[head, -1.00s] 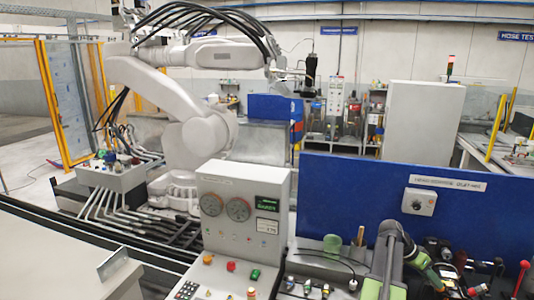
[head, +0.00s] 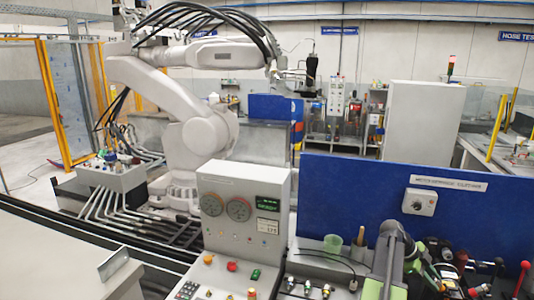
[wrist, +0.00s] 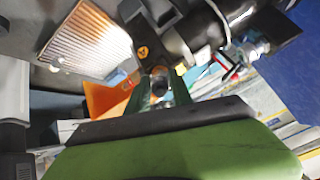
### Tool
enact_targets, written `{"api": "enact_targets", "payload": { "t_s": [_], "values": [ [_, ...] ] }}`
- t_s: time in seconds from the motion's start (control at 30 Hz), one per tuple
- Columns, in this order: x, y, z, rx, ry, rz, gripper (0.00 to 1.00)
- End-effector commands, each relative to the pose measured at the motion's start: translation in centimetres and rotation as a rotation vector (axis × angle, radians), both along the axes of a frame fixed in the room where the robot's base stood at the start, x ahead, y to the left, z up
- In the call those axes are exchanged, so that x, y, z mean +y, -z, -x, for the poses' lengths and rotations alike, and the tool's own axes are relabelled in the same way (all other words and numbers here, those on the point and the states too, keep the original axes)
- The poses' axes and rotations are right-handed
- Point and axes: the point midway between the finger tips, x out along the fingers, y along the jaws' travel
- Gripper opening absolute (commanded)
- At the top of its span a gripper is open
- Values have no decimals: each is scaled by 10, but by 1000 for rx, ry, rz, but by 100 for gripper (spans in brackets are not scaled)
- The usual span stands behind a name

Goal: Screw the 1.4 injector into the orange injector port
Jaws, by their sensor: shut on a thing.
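Just beyond the fingertips is a dark bracket (wrist: 155,57) with a round orange spot (wrist: 143,52). I cannot tell whether this spot is the orange injector port, or whether the held part touches the bracket. In the head view my arm is at the lower right, and my fingertips cannot be made out among the parts there.
An orange bin-like object (wrist: 104,98) and a ribbed lit panel (wrist: 88,40) lie left of the fingers. A dark cylinder (wrist: 198,32) is close at upper right. In the head view a blue panel (head: 350,200) stands behind the bench, with a green cup (head: 332,245) before it.

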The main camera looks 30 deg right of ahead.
Motion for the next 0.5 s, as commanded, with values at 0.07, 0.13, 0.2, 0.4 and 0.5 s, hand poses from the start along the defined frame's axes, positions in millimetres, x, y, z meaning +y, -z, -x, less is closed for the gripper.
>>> {"api": "enact_targets", "payload": {
  "t_s": [0.07,0.13,0.2,0.4,0.5],
  "values": [
    [0,0,1,-35,59,45,0],
    [0,0,1,-50,80,61,0],
    [0,0,1,-51,84,64,0],
    [0,0,1,-50,82,62,0],
    [0,0,1,-54,87,66,0]
  ]
}}
